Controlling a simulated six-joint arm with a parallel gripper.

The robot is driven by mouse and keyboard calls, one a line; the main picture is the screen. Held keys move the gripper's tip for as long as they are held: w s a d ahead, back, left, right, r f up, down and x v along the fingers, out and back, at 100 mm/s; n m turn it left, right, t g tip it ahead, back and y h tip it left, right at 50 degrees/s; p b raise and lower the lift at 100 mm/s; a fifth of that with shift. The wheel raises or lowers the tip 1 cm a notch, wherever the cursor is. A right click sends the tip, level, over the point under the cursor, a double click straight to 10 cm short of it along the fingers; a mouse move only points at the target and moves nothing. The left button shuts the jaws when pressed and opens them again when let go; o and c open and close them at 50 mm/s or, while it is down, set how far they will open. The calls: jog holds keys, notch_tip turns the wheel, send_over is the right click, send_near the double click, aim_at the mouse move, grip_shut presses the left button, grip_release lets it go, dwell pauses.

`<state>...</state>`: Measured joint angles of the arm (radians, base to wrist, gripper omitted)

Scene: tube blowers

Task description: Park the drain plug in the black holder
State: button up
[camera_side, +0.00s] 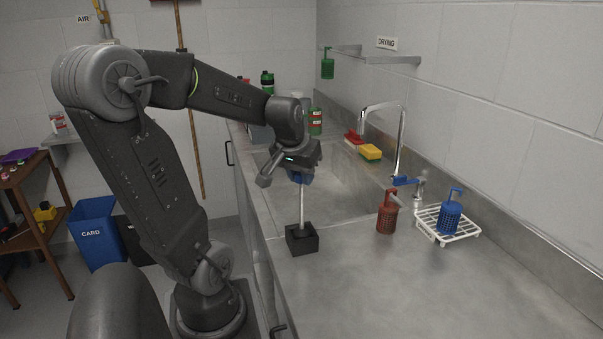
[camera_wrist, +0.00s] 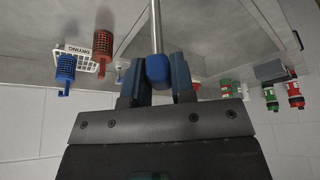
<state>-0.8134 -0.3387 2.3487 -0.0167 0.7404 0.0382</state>
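The drain plug has a blue handle (camera_side: 301,177) and a thin metal rod (camera_side: 302,208). It stands nearly upright, with the rod's lower end at the top opening of the black holder (camera_side: 302,241); the lower tip is hidden. The square holder sits on the counter near its front edge. My gripper (camera_side: 296,174) is above the holder, pointing down. In the wrist view my gripper (camera_wrist: 158,82) has its two fingers on either side of the blue handle (camera_wrist: 158,70), shut on it. The rod (camera_wrist: 156,28) runs out past the fingertips there.
A red-brown tube blower (camera_side: 387,216) stands right of the holder. A blue one (camera_side: 451,218) stands in a white rack (camera_side: 428,226). The sink (camera_side: 340,190), faucet (camera_side: 402,140) and a yellow sponge (camera_side: 371,152) lie behind. The front counter (camera_side: 390,290) is clear.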

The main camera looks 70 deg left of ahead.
jog(key=o, duration=0.4)
jog(key=shift+r, duration=0.15)
jog(key=v, duration=1.2)
jog(key=d+f+m+h, duration=0.1)
jog(key=d+f+m, duration=0.1)
jog(key=d, duration=0.4)
jog(key=d+f+m+t+h, duration=0.1)
jog(key=d+f+m, duration=0.2)
jog(key=d, duration=0.3)
jog(key=d+f+m+t+h, duration=0.1)
jog(key=d+f+m, duration=0.2)
jog(key=d, duration=0.4)
jog(key=shift+f+m, duration=0.2)
jog(key=shift+m, duration=0.3)
